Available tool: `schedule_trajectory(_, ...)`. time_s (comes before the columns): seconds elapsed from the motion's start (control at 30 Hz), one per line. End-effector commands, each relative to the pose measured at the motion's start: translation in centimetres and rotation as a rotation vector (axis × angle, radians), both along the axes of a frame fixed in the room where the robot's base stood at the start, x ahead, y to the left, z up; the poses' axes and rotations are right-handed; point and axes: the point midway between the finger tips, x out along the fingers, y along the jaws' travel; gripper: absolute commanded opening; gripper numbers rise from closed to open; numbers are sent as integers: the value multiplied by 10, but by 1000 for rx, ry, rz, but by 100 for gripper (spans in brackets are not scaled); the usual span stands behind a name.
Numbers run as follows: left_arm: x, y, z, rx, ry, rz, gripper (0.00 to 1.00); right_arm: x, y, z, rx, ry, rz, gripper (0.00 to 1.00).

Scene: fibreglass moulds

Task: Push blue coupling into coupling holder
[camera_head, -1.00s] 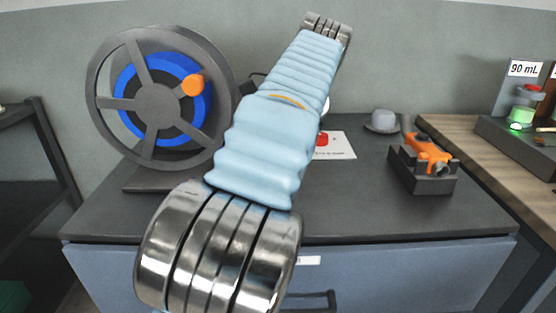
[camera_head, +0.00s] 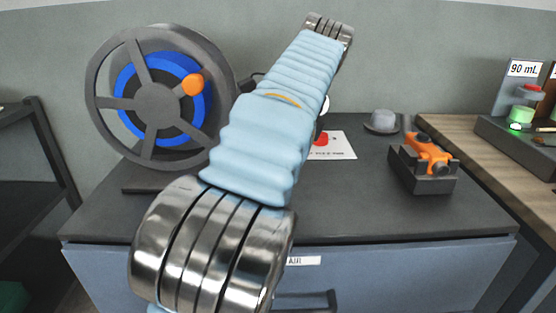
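I cannot make out a blue coupling or a coupling holder for certain; part of the worktop is hidden behind one of my arms. That arm, in a light blue sleeve with metal rings, crosses the middle of the view from the bottom up to the top. Neither gripper shows. A grey spoked reel (camera_head: 158,107) with a blue ring-shaped coil (camera_head: 199,106) and an orange knob (camera_head: 192,84) stands at the left of the worktop. Small dark and pale parts show beside the arm, too covered to tell.
The dark worktop (camera_head: 360,205) is clear at front right. A dark block (camera_head: 423,183) holds an orange tool (camera_head: 432,153) at the right. A grey domed thing (camera_head: 382,121) and a white card (camera_head: 335,147) lie behind. A wooden bench (camera_head: 510,180) adjoins at right.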

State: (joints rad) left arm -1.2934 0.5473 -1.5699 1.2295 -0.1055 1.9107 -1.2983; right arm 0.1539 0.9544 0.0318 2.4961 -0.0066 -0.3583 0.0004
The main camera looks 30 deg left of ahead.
Motion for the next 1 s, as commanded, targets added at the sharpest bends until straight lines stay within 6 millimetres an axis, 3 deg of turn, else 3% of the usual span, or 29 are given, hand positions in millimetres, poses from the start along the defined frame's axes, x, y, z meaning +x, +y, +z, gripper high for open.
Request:
schedule_trajectory(0.53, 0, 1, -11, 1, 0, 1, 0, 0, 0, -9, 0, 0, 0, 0)
schedule_trajectory(0.57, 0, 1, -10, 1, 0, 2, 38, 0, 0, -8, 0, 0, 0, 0)
schedule_trajectory(0.7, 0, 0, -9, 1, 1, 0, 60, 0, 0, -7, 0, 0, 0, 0)
schedule_trajectory(0.73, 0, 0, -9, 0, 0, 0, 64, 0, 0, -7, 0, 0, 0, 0)
schedule_trajectory(1.0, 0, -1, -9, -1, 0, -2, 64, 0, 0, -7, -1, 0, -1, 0)
